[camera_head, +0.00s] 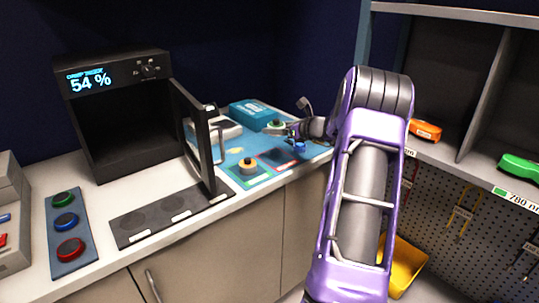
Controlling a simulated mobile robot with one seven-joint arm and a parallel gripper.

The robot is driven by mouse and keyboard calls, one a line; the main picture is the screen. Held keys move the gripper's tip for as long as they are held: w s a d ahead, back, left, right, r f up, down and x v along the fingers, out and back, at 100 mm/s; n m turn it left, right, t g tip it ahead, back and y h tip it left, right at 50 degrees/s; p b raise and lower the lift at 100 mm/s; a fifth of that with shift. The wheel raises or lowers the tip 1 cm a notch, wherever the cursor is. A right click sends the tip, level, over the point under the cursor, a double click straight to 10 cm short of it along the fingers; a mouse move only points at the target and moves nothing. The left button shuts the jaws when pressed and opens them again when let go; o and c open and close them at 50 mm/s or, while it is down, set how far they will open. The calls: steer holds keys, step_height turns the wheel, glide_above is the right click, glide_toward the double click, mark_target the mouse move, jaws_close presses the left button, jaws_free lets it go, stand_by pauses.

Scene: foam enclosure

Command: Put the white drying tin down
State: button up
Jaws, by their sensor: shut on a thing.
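My gripper (290,132) is small in the picture, beyond my purple arm, low over the right part of the blue work mat (222,160). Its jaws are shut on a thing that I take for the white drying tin. I cannot make out the tin's outline at this size, nor whether it touches the mat. A green-topped round piece (275,125) is just left of the jaws, and a small blue piece (298,146) is just below them. A yellow round piece with a dark knob (249,166) stands at the mat's front.
A black oven (120,120) reading 54 % has its door (195,135) open toward the mat, partly hiding a whitish object (228,130). A teal box (253,114) stands behind. A dark plate (170,215) and button panel (68,230) lie front left. Shelves (440,150) stand right.

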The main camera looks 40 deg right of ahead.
mark_target(276, 158)
step_height(276, 158, down, 10)
steer(key=shift+r+b, duration=0.1)
steer(key=shift+b, duration=0.5)
steer(key=shift+f, duration=0.25)
steer(key=o, duration=1.4)
steer(key=shift+r, duration=0.1)
steer(key=shift+c, duration=0.2)
steer(key=shift+r, duration=0.1)
steer(key=shift+s+r, duration=0.1)
steer(key=shift+r, duration=0.1)
steer(key=v, duration=1.2)
steer(key=shift+p, duration=0.35)
